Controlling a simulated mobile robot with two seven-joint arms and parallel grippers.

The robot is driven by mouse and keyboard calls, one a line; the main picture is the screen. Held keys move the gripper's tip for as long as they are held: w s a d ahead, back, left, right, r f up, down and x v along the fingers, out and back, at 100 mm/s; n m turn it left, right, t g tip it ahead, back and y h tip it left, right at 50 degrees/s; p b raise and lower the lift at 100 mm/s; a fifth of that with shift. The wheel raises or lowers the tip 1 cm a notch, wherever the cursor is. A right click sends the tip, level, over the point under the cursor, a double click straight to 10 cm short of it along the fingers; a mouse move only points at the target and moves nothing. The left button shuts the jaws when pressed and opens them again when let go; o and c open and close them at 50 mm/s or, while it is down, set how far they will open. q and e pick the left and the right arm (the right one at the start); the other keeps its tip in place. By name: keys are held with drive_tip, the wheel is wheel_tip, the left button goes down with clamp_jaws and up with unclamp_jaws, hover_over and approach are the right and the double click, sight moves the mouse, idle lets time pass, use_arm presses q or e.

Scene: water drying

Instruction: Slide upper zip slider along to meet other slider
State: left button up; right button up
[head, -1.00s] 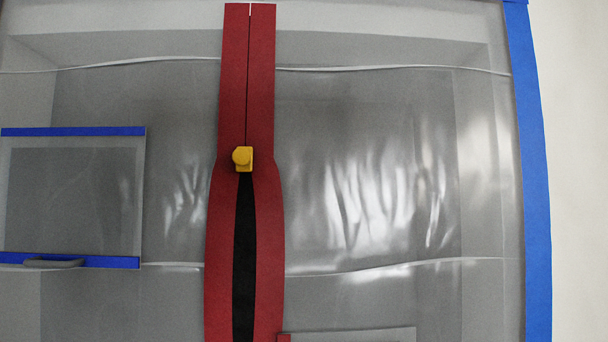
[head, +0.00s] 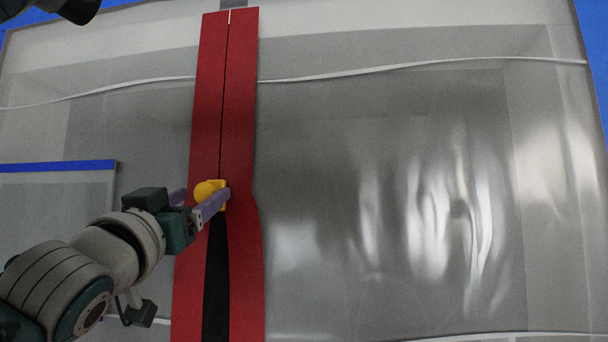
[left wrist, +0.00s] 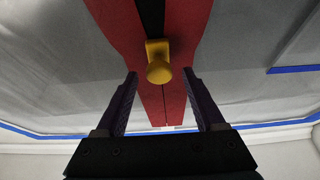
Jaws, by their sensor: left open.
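The yellow zip slider (head: 219,195) with its round knob sits on the red zip strip (head: 241,110), where the closed seam above meets the black open gap (head: 216,280) below. My left gripper (head: 205,195) has come in from the left, its two purple fingers open around the slider's knob. In the left wrist view the yellow knob (left wrist: 159,71) lies between the open fingertips (left wrist: 160,74), with a gap on both sides. No second slider shows in any view. My right gripper is not in view.
Translucent plastic sheeting (head: 330,190) spreads on both sides of the zip, with white wavy seams. A blue-edged panel (head: 60,166) is at the left, partly hidden by my arm. Blue tape (head: 594,60) runs along the right edge.

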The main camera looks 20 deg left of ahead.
use_arm(q)
drive_tip(key=shift+p+x, duration=0.55)
drive_tip(key=shift+x, duration=0.85)
clamp_jaws()
idle(0.5)
